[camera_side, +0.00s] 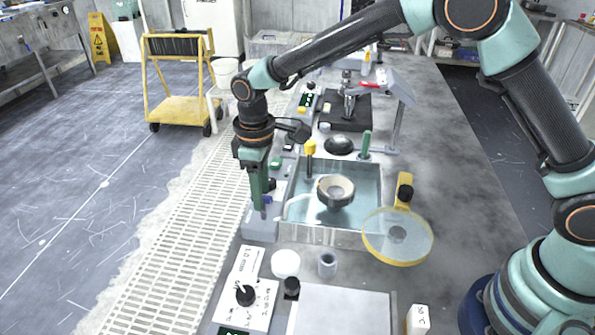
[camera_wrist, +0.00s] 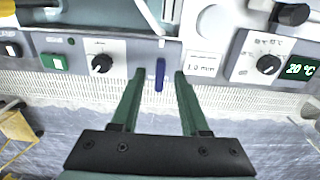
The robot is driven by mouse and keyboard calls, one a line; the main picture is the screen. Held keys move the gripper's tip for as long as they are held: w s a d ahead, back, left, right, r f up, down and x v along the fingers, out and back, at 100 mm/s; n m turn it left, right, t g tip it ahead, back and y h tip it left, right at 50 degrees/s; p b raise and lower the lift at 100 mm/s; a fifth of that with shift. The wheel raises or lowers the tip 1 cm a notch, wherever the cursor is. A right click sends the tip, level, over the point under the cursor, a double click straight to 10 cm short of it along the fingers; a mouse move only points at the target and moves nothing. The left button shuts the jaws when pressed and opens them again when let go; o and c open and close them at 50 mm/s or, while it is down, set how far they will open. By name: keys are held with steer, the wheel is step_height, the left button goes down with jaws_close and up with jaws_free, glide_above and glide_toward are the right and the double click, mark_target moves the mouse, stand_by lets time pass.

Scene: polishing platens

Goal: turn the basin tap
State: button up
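The basin (camera_side: 352,205) is a metal-rimmed tank of water in the middle of the bench in the side view. A pale curved spout (camera_side: 292,206) reaches over its left side. The tap's blue lever (camera_wrist: 160,74) hangs from the grey front panel in the wrist view; a bit of blue (camera_side: 267,199) shows beside my fingers in the side view. My gripper (camera_wrist: 160,73) is open, pointing down at the basin's left edge, with one green finger on each side of the lever. Gaps show on both sides of the lever. My gripper (camera_side: 261,207) partly hides the tap in the side view.
A black dial (camera_wrist: 102,63) and green switch (camera_wrist: 54,62) are left of the lever, and a temperature dial (camera_wrist: 267,65) is to the right. A bowl (camera_side: 336,190) sits over the basin. A round magnifier (camera_side: 398,238) stands at its right. Floor grating (camera_side: 165,265) runs left of the bench.

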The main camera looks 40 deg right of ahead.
jaws_close()
steer(key=shift+r+n, duration=0.1)
steer(key=shift+n, duration=2.8)
steer(key=shift+o, duration=0.3)
jaws_free()
step_height(320, 180, up, 12)
